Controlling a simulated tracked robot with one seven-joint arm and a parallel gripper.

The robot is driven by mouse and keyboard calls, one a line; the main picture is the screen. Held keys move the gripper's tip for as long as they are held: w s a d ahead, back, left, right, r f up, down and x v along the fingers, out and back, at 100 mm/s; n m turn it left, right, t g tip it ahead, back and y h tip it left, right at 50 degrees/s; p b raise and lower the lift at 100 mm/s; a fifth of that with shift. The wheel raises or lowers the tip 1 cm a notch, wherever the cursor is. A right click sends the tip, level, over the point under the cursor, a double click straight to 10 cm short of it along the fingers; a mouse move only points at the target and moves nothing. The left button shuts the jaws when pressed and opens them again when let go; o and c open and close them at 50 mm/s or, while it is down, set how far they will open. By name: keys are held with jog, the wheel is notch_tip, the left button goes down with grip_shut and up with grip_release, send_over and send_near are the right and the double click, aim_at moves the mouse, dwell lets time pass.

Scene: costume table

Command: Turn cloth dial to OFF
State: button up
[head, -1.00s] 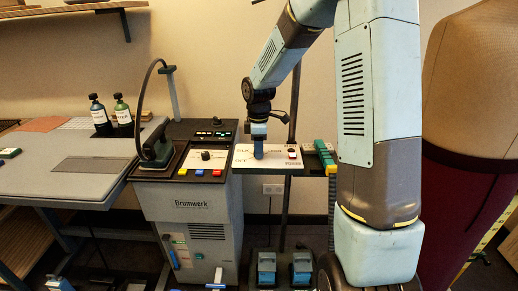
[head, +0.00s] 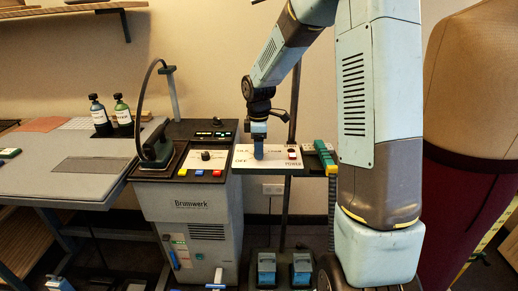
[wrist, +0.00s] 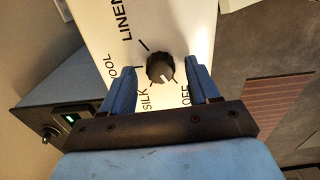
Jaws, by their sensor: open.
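The cloth dial (wrist: 158,66) is a dark ridged knob on a white panel. Around it, the wrist view shows LINEN, WOOL, SILK and OFF. A short white mark on the knob points toward the lower edge, between SILK and OFF and nearer OFF; I cannot tell whether it lines up exactly. My gripper (wrist: 162,72) is open, its blue fingers on either side of the dial with visible gaps. In the head view my gripper (head: 258,152) points down over the white panel (head: 240,163) and hides the dial.
A red lamp (head: 292,153) sits on the panel's right side, by the word POWER. To the left stands the grey Brumwerk unit (head: 192,204) with an iron (head: 154,147) on top. A worktable (head: 60,176) with two bottles (head: 99,115) is further left.

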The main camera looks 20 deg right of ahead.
notch_tip(320, 180, up, 13)
dwell(0.4)
jog(key=shift+r, duration=0.15)
jog(key=s+d+r+m+t, duration=0.1)
jog(key=s+m, duration=0.4)
jog(key=s, duration=0.5)
jog(key=s+d+r+m+t, duration=0.1)
jog(key=s+r+m, duration=0.3)
jog(key=s, duration=0.6)
jog(key=s+d+r+m+t, duration=0.2)
jog(key=s+m, duration=0.4)
jog(key=s, duration=0.4)
jog(key=shift+r+t, duration=0.15)
jog(key=shift+t, duration=0.65)
